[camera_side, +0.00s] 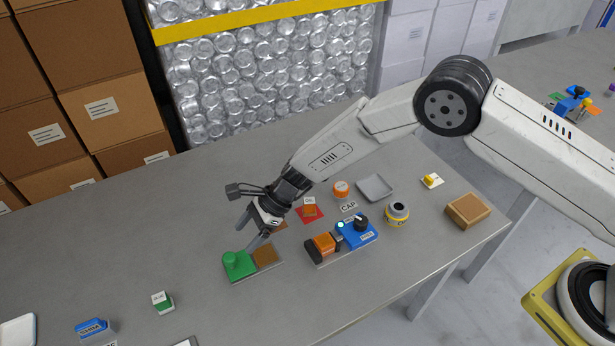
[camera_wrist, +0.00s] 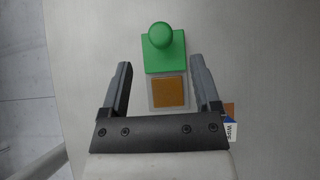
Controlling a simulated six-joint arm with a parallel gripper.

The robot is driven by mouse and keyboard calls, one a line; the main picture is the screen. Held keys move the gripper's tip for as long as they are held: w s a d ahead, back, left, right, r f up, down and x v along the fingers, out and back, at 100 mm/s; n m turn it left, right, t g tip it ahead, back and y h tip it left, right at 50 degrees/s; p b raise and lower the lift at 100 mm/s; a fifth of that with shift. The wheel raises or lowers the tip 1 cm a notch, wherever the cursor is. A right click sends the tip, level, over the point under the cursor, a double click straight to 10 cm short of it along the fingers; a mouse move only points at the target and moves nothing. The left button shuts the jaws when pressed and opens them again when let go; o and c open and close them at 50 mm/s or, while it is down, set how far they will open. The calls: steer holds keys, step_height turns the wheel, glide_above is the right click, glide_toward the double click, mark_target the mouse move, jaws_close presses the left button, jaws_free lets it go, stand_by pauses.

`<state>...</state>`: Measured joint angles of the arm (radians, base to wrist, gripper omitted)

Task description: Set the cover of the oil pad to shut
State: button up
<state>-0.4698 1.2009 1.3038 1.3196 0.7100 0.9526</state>
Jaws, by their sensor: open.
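The oil pad (camera_side: 265,255) is a brown square on a light grey plate, uncovered, and it also shows in the wrist view (camera_wrist: 171,92). Its green cover (camera_side: 237,266) with a round knob lies beside the brown square, at the left in the side view. In the wrist view the cover (camera_wrist: 155,57) is just beyond the pad. My gripper (camera_side: 250,236) is open and empty, above the pad and cover. In the wrist view its two fingers (camera_wrist: 161,63) stand apart, left and right of the pad, and point toward the cover.
To the right is a blue device (camera_side: 357,232) with a black knob and an orange block (camera_side: 324,244) beside it. A green-and-white carton (camera_side: 162,301) stands to the front left. The table's left middle is clear.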

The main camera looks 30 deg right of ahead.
mark_target(229, 256)
steer(key=shift+f, duration=0.1)
steer(key=shift+x, duration=3.8)
jaws_close()
